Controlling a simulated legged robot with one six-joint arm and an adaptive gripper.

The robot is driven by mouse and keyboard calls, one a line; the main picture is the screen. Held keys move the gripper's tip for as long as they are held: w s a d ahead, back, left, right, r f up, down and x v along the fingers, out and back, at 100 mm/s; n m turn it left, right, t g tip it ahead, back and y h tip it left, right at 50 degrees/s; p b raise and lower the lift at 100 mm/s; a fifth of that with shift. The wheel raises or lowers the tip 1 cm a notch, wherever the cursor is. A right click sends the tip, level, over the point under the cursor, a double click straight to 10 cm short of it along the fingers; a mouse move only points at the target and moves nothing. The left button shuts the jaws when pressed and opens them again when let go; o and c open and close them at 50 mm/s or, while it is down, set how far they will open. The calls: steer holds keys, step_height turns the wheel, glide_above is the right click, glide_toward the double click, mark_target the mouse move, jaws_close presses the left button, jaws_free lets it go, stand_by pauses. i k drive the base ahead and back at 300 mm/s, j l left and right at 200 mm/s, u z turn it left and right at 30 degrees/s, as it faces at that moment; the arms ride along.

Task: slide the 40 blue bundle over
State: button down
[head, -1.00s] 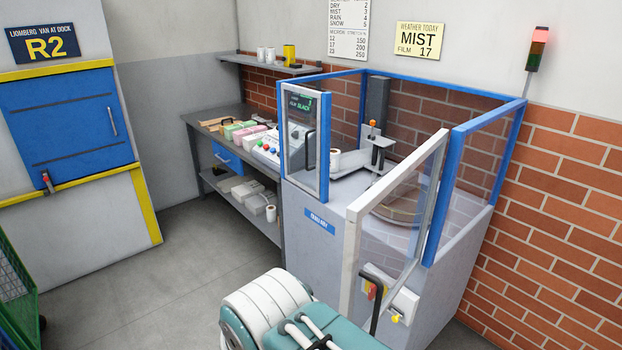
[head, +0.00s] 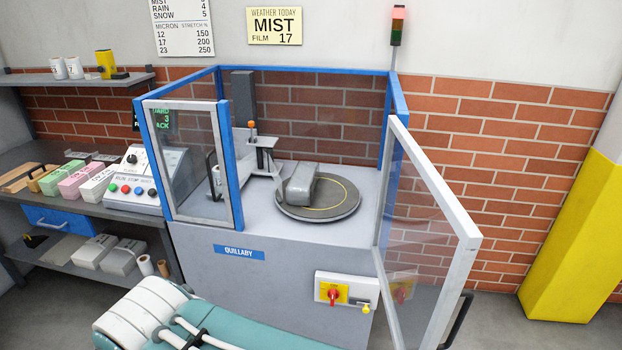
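No bundle that I can read as 40 blue shows in the head view. A grey, block-shaped bundle (head: 300,184) lies on the round dark turntable (head: 335,208) inside the blue-framed machine. It sits left of the turntable's middle, within or across a yellow ring; I cannot read any label on it. The machine's clear door (head: 428,190) stands swung open at the right, so the front is open. My gripper is not in view; only teal and white parts of my own body show at the bottom.
A control box (head: 150,180) with coloured buttons stands on the bench at left, beside green, pink and white stacks (head: 75,180). A red switch (head: 333,294) is on the machine front. A yellow post (head: 570,240) stands at right. Floor beyond the door is clear.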

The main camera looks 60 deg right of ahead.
mark_target(301, 189)
steer(key=i+l+z, duration=0.1)
steer(key=z, duration=0.3)
steer(key=i+z, duration=0.5)
steer(key=z, duration=0.25)
steer(key=i+j+z, duration=0.1)
steer(key=z, duration=0.3)
steer(key=i+z, duration=0.75)
steer(key=z, duration=0.2)
